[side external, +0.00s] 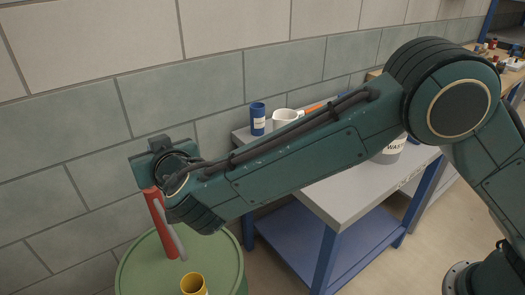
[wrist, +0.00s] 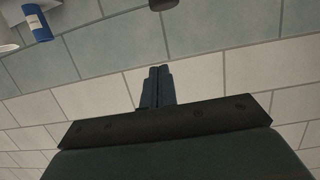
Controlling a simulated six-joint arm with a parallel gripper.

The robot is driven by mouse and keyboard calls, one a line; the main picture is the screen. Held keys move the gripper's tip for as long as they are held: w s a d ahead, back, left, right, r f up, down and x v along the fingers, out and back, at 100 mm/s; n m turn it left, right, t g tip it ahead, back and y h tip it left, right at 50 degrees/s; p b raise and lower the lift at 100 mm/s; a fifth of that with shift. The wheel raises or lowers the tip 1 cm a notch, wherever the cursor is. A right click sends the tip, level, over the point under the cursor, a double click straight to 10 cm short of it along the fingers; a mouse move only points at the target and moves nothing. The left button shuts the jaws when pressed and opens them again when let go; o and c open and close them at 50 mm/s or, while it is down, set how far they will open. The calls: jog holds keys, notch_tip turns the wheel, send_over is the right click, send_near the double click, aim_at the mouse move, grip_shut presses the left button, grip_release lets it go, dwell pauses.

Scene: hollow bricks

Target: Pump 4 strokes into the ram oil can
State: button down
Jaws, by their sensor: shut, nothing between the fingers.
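A red pump tube with a grey lever beside it (side external: 163,222) stands on a green drum (side external: 135,272) at the lower left of the side view; its top is hidden behind my wrist. A yellow can (side external: 194,284) is at the bottom edge, in front of the pump. I cannot read any label on it, so I cannot tell whether it is the ram oil can. My gripper (wrist: 158,72) is shut and empty in the wrist view, with the tiled wall beyond it. In the side view its fingers are not clearly visible at the wrist's end, above the pump.
A grey-topped bench (side external: 335,200) with blue legs stands right of the drum. On it are a blue tin (side external: 258,119), a white jug (side external: 284,117), an orange-handled tool (side external: 316,107) and a white container (side external: 388,154) marked "WAS", partly hidden. The tiled wall (side external: 60,100) is behind.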

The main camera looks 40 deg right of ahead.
jog(key=shift+s+a+f, duration=0.1)
jog(key=shift+a+f, duration=0.15)
jog(key=shift+a, duration=0.25)
jog(key=shift+s+a+f, duration=0.1)
jog(key=shift+a+f, duration=0.15)
jog(key=shift+a, duration=0.25)
jog(key=shift+w, duration=0.15)
jog(key=w+f, duration=0.6)
jog(key=w, duration=0.3)
jog(key=shift+w+f, duration=0.2)
dwell(0.3)
jog(key=shift+f, duration=2.7)
